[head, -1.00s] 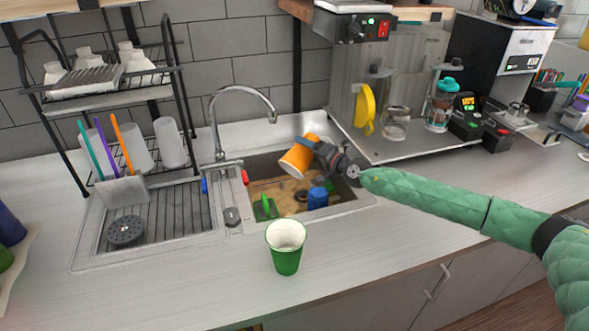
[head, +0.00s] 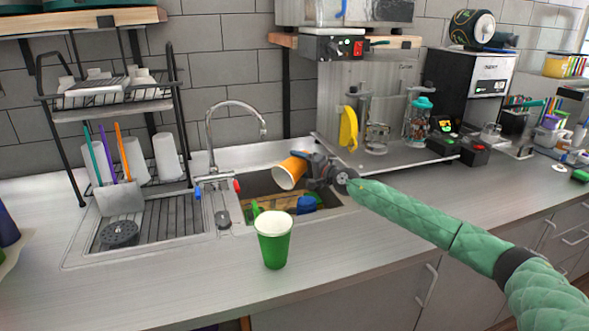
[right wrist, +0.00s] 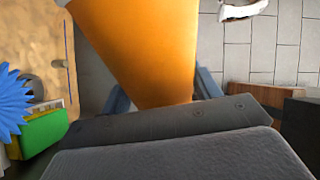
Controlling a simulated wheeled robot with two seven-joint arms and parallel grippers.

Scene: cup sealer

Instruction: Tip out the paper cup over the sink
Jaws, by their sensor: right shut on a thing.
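An orange paper cup (head: 290,172) is over the sink (head: 262,186) in the head view. It is tilted well over, with its pale open mouth toward the lower left. My right gripper (head: 310,165) is shut on the cup from the right. In the right wrist view the orange cup (right wrist: 145,45) fills the middle between the fingers (right wrist: 160,92). Whether anything is left inside the cup cannot be seen. My left gripper is not in view.
A green cup (head: 273,245) stands upright on the counter in front of the sink. Blue and green items (head: 306,204) lie in the sink. The faucet (head: 212,140) and dish rack (head: 120,110) are to the left, the metal-backed machine (head: 365,100) to the right.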

